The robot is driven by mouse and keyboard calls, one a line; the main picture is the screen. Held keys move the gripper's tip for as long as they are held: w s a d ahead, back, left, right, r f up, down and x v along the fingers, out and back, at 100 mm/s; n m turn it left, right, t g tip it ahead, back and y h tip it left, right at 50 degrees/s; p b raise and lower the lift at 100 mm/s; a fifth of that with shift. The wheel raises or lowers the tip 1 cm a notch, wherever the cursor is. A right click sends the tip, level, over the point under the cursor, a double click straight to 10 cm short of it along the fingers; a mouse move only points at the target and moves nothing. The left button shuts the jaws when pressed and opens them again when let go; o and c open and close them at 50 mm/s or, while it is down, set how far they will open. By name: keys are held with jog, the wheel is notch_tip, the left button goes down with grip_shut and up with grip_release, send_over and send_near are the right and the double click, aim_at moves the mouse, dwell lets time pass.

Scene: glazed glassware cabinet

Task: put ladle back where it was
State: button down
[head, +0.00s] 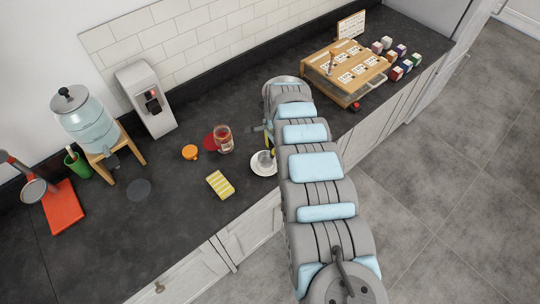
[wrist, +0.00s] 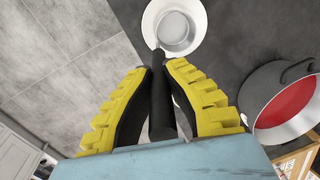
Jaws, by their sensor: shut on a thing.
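The ladle has a dark handle (wrist: 160,108) and a pale grey bowl (wrist: 176,34). My gripper (wrist: 159,70), with yellow-backed fingers, is shut on the handle. In the head view the gripper (head: 267,136) is partly hidden by my arm. The ladle's bowl (head: 266,158) is over or in a white saucer (head: 257,169) near the counter's front edge; I cannot tell whether they touch.
A wooden case (head: 345,70) and several small boxes stand right of my arm. A water dispenser (head: 87,122) is at the left.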

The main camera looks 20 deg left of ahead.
jog(key=shift+w+a+f+b, duration=0.1)
jog(key=shift+w+f+b, duration=0.05)
jog(key=shift+f+b, duration=0.15)
jog(key=shift+w+a+f+b, duration=0.1)
jog(key=shift+f+b, duration=0.05)
jog(key=shift+b, duration=0.2)
notch_tip(320, 180, down, 3)
jog(key=b, duration=0.2)
jog(key=shift+b, duration=0.35)
jog(key=c, duration=1.6)
grip_release()
jog(key=o, duration=0.4)
jog(key=shift+c, duration=0.2)
